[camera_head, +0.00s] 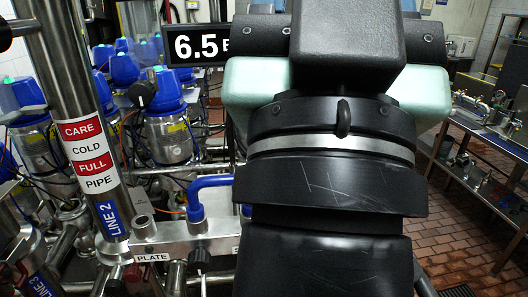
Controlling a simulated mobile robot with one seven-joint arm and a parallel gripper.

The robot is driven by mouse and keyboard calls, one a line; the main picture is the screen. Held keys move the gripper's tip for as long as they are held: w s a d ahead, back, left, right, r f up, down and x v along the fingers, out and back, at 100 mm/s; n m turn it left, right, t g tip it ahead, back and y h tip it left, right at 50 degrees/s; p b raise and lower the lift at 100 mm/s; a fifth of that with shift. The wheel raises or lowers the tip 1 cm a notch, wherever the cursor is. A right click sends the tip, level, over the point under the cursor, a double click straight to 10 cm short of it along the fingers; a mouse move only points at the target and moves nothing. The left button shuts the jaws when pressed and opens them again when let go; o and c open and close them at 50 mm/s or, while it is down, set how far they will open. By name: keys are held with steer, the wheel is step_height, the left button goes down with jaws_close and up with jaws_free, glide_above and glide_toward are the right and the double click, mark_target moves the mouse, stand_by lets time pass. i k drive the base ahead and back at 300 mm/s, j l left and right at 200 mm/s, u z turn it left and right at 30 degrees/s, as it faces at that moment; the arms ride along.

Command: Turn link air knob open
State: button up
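No knob in view carries a readable "link air" label, so I cannot tell which one it is. A small black knob (199,262) sits on the front of the metal block, just right of the "PLATE" label (152,257). Another black knob (141,94) shows beside a blue-capped valve at the upper left. My own black arm fills the middle and right of the view and hides much of the valve rig. My gripper is not in view.
A steel pipe (72,80) marked "LINE 2" stands at the left. Several blue-capped valves (165,90) crowd behind it. A display (196,48) starting "6.5" hangs above. A metal bench (490,150) stands at the right, with bare brick floor (450,225) before it.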

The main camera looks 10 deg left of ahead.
mark_target(199, 259)
steer(key=k+u, duration=0.1)
steer(key=u, duration=0.25)
steer(key=k+u, duration=0.15)
steer(key=u, duration=0.2)
steer(key=k+u, duration=0.1)
steer(key=u, duration=0.25)
